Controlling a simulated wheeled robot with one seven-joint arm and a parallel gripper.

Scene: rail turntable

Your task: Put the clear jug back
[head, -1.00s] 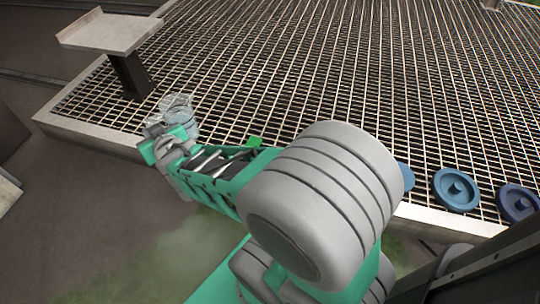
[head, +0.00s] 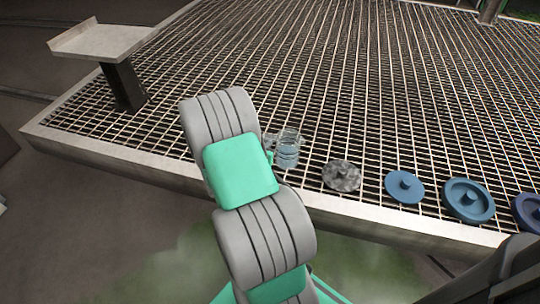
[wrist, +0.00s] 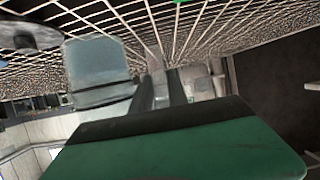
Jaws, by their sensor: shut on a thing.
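The clear jug (head: 289,150) is see-through with a bluish tint. In the head view it is just right of my arm, over the front part of the grating, beside a mottled grey disc. In the wrist view the jug (wrist: 98,72) is left of the fingers. My gripper (wrist: 163,88) is shut on the jug at its side, seemingly at the handle. In the head view my arm hides most of the gripper (head: 270,147). I cannot tell whether the jug's base touches the grating.
The mottled grey disc (head: 342,176), a blue disc (head: 405,187), a larger blue disc (head: 468,201) and a dark blue disc (head: 530,212) line the grating's front edge. A raised plate on a post (head: 103,42) stands at left. The grating (head: 330,70) behind is largely clear.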

